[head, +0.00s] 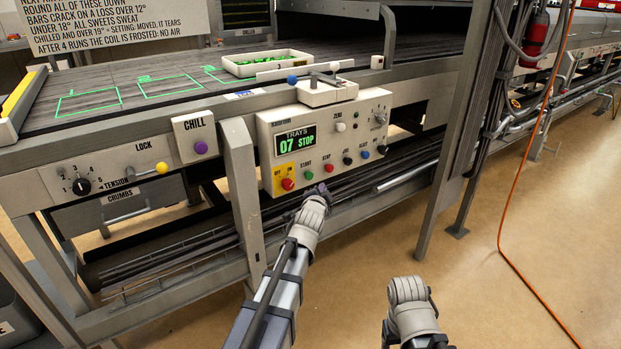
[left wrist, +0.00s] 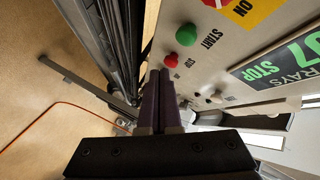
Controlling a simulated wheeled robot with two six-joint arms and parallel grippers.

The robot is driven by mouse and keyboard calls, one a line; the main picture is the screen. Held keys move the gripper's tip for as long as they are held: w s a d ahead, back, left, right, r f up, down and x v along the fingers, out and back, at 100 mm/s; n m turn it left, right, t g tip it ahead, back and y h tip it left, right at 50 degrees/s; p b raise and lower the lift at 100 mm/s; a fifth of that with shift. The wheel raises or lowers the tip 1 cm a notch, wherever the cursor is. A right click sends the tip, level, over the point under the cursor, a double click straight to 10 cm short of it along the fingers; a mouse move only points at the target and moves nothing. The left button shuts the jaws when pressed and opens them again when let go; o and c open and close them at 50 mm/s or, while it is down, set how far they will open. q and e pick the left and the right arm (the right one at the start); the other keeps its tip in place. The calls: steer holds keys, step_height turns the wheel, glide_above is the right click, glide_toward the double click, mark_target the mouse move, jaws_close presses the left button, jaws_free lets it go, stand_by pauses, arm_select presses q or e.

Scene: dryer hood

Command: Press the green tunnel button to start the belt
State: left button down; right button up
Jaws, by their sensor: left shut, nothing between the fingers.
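The green START button (head: 307,175) is on the front of a pale control panel (head: 265,135), between a red button (head: 288,184) on a yellow plate and the red STOP button (head: 327,168). The panel display (head: 296,141) reads TRAYS 07 STOP. My left gripper (head: 323,189) is shut and empty just below the button row. In the left wrist view its dark fingers (left wrist: 158,76) point along the panel, near the red STOP button (left wrist: 171,60); the green button (left wrist: 186,34) shows beside them, uncovered. My right wrist shows low in the head view; its fingers cannot be made out.
Black (head: 348,160) and blue (head: 365,155) buttons sit to the right of STOP. A lever box (head: 328,91) stands above the panel. A grey post (head: 241,200) rises to its left. A rail (head: 405,178) runs below. The floor at right is open, with an orange hose (head: 516,180).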

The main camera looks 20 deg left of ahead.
mark_target(309, 176)
arm_select(q)
steer(key=shift+w+a, duration=0.55)
steer(key=shift+a, duration=0.2)
steer(key=shift+w+a, duration=0.55)
steer(key=shift+a, duration=0.15)
steer(key=shift+w+a, duration=0.1)
steer(key=shift+a, duration=0.05)
stand_by(1.0)
steer(key=shift+w+a, duration=0.15)
steer(key=shift+a, duration=0.05)
